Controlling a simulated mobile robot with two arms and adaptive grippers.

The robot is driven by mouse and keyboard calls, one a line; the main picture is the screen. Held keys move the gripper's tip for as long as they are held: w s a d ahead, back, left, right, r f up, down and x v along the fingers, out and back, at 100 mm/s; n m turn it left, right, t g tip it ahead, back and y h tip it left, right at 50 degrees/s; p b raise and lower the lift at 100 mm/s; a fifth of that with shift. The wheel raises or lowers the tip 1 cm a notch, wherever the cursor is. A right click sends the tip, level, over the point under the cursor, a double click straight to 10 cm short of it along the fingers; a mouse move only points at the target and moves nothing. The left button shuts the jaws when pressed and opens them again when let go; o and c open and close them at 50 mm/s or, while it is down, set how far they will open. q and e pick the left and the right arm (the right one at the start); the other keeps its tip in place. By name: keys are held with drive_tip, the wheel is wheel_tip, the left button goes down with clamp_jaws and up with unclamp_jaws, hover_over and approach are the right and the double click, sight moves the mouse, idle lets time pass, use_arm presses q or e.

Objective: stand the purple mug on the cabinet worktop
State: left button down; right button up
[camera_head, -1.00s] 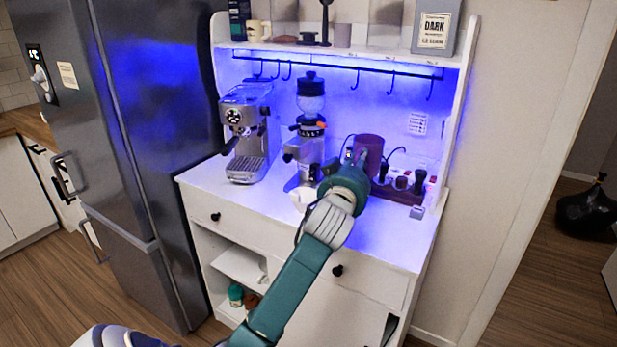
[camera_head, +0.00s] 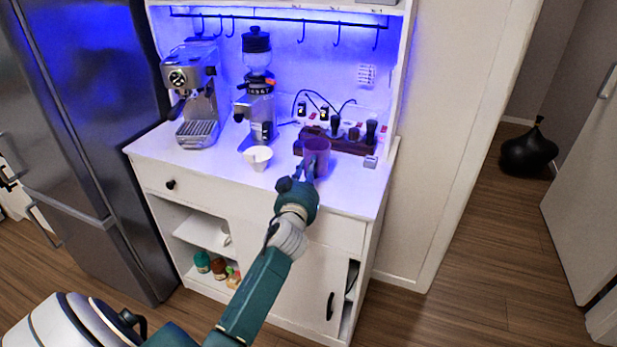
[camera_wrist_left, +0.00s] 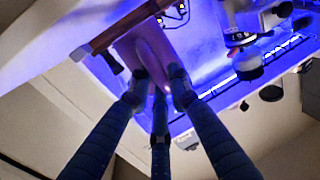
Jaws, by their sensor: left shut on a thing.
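The purple mug (camera_head: 317,152) is upright at the worktop (camera_head: 205,163), in front of the dark wooden tool holder. My left gripper (camera_head: 304,172) reaches it from the front, shut on it. In the left wrist view the purple mug (camera_wrist_left: 150,58) shows between the fingertips of my left gripper (camera_wrist_left: 157,88). I cannot tell whether the mug's base touches the worktop. My right gripper is out of view.
A white cup (camera_head: 257,158) stands left of the mug. The grinder (camera_head: 257,100) and espresso machine (camera_head: 194,95) stand behind to the left. The dark wooden holder (camera_head: 340,144) is close behind the mug. The worktop's front left is clear.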

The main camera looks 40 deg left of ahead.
use_arm(q)
wheel_tip(320, 180, down, 3)
drive_tip(key=shift+w+f, duration=0.1)
drive_tip(key=shift+w, duration=0.05)
drive_tip(key=shift+b, duration=0.45)
drive_tip(key=c, duration=1.6)
unclamp_jaws()
